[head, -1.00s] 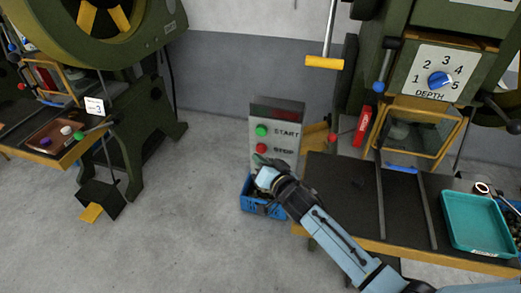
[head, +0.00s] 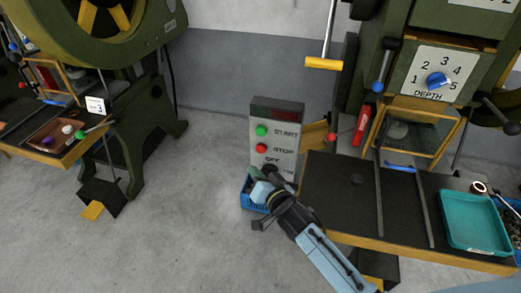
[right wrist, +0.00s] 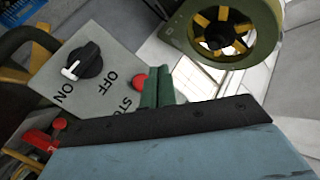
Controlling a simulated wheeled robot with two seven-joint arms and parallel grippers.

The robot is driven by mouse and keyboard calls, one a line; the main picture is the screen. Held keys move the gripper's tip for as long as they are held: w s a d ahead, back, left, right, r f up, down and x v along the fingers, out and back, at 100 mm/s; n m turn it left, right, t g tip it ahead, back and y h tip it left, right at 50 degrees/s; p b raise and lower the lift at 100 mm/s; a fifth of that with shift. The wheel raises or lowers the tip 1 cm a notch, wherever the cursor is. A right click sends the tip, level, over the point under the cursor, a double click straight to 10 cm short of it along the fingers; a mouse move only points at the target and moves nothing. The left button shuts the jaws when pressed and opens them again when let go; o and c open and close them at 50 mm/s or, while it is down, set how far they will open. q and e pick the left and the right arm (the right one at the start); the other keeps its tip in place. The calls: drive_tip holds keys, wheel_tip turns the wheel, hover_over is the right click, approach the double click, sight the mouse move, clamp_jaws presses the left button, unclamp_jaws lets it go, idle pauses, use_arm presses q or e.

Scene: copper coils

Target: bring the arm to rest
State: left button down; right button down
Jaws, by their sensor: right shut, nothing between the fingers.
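My right arm comes in from the bottom right in the head view. Its gripper (head: 256,180) is in front of the lower part of the grey control box (head: 285,125), above the blue crate. In the right wrist view the green fingers (right wrist: 158,86) are together and empty. Beyond them the box shows its black ON/OFF knob (right wrist: 82,62) and a red stop button (right wrist: 139,83). The knob's white mark points toward ON. My left gripper is not in view.
A blue crate (head: 247,199) stands on the floor below the box. The press table (head: 335,200) with a teal tray (head: 472,222) is at the right. A green press (head: 150,110) stands at the left. The floor between is clear.

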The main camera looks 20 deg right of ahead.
idle(0.3)
drive_tip(key=s+d+f+n+g+h, duration=0.1)
drive_tip(key=s+d+f+g, duration=0.15)
drive_tip(key=s+f, duration=0.55)
drive_tip(key=s+d+f+n+g, duration=0.1)
drive_tip(key=s+f+n+g, duration=0.3)
drive_tip(key=f, duration=0.8)
drive_tip(key=s+d+f+m+g+h, duration=0.1)
drive_tip(key=s+d+f, duration=0.1)
drive_tip(key=s+f, duration=0.65)
drive_tip(key=s+d+f+n+g, duration=0.1)
drive_tip(key=s+f, duration=0.3)
drive_tip(key=s, duration=0.5)
drive_tip(key=s+d+f+n+g, duration=0.1)
drive_tip(key=s+f+g, duration=0.3)
drive_tip(key=s, duration=0.5)
drive_tip(key=s+d+f+n+g+h, duration=0.1)
drive_tip(key=s+d+f+g, duration=0.1)
drive_tip(key=s+f, duration=0.3)
drive_tip(key=s, duration=0.4)
drive_tip(key=shift+s+f+n+b, duration=0.15)
drive_tip(key=shift+s+n+b, duration=0.15)
drive_tip(key=shift+s+b, duration=0.05)
drive_tip(key=shift+d+g, duration=0.1)
drive_tip(key=shift+g, duration=0.15)
